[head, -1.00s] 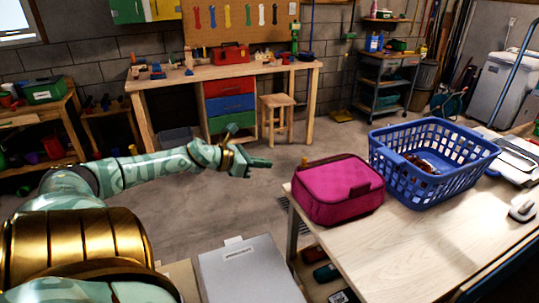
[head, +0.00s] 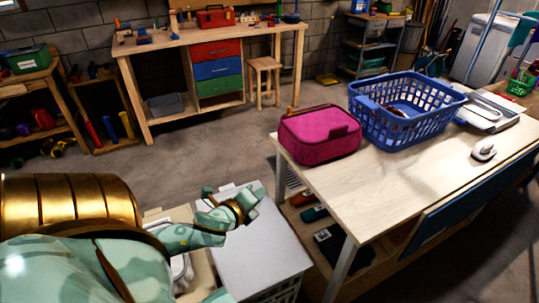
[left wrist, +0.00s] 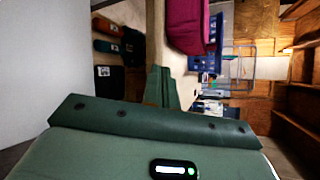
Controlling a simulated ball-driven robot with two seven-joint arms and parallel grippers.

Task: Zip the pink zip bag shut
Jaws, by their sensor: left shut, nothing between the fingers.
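The pink zip bag (head: 320,138) sits on the light wooden table, at its far left corner, beside a blue basket. A small orange tab (head: 290,110) sticks up at its back left corner; I cannot tell how far the zip is closed. The bag also shows at the top of the left wrist view (left wrist: 187,25). My left gripper (head: 256,190) is shut and empty, left of the table and lower in the picture than the bag, apart from it. Its closed fingers show in the left wrist view (left wrist: 161,87). My right gripper is not in view.
The blue basket (head: 372,136) stands close right of the bag with items inside. The wooden table (head: 400,190) has free room in front and a white mouse-like item (head: 484,150) at right. A white-topped box (head: 255,250) lies below my left gripper. A workbench stands behind.

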